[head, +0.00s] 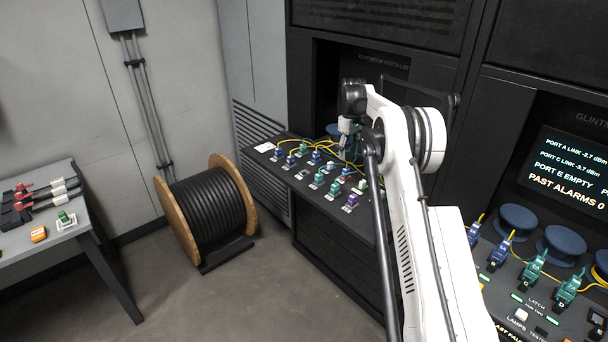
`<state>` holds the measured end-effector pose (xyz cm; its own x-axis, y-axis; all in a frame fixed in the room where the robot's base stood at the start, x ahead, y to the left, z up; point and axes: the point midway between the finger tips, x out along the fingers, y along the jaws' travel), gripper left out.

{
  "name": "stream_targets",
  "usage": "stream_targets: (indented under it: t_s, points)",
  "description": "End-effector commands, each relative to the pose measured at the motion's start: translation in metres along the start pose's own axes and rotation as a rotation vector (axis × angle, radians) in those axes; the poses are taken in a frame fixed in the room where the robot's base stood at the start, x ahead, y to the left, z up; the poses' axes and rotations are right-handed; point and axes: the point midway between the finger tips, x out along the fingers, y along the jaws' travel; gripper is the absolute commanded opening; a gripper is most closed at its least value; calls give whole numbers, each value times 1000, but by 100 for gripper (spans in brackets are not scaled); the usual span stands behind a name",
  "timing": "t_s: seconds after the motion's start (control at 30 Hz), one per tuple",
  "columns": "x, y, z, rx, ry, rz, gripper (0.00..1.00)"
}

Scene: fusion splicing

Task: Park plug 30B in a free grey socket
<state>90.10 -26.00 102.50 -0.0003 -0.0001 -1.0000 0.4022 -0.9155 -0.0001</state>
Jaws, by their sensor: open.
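Several blue, green, teal and purple plugs stand in sockets on the sloping left patch panel (335,203). Their labels are too small to read, so I cannot tell which is plug 30B. A blue plug (315,157) stands in the back part, a teal plug (335,187) nearer the front, and a purple plug (351,201) at the front right. A socket that looks plugless (303,174) shows among them. My gripper (345,152) is open above the panel's back right, its fingers small and partly merged with the things behind. My arm hides the panel's right side.
Yellow fibre cables (292,141) run along the panel's back. A cable drum (210,212) stands on the floor to the left. A side table (45,207) holds red-ended tools and a green plug (64,216). A second panel with plugs (533,264) and a screen (568,172) stand right.

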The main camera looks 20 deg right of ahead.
Motion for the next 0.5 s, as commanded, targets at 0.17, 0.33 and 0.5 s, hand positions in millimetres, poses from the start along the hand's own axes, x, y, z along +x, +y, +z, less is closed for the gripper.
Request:
stream_targets:
  t_s: [0.17, 0.33, 0.5]
  points:
    - [4, 0, 0, 0, 0, 0, 41]
    - [15, 0, 0, 0, 0, 0, 41]
    - [34, 0, 0, 0, 0, 0, 41]
